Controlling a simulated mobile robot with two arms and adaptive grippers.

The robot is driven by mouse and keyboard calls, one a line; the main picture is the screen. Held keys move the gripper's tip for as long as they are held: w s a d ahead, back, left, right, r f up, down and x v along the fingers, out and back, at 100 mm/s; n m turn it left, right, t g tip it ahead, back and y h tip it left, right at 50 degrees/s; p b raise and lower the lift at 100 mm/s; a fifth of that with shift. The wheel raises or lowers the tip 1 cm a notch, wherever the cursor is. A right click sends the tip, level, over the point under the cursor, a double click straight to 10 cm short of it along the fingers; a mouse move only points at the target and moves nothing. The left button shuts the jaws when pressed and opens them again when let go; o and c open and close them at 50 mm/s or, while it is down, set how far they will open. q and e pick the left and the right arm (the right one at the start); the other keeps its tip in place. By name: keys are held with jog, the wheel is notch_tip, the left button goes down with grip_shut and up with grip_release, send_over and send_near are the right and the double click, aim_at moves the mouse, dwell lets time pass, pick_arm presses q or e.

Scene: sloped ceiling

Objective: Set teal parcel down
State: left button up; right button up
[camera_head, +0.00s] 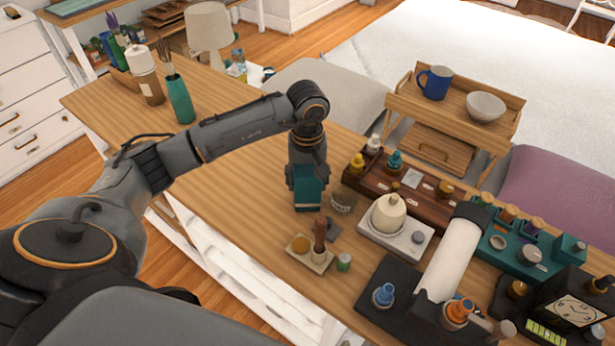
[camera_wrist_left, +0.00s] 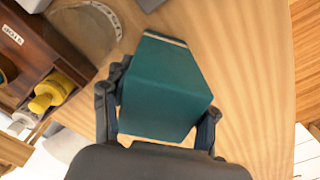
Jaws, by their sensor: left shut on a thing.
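The teal parcel (camera_head: 307,190) is a small box with a pale band near its lower edge. My left gripper (camera_head: 306,172) points down over the wooden table (camera_head: 240,170) and is shut on the parcel. In the left wrist view the parcel (camera_wrist_left: 165,88) sits between the two fingers of the gripper (camera_wrist_left: 158,115), with the table below it. I cannot tell whether its underside touches the table. My right gripper is not in view.
A glass jar (camera_head: 343,200) stands close to the parcel's right. A dark wooden rack (camera_head: 405,190) with bottles lies beyond it. A small tray (camera_head: 312,262) and a green tin (camera_head: 344,262) are nearer. The table left of the parcel is clear up to a teal vase (camera_head: 180,100).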

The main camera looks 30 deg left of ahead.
pick_arm(q)
jog(key=shift+f, duration=0.1)
jog(key=o, duration=1.3)
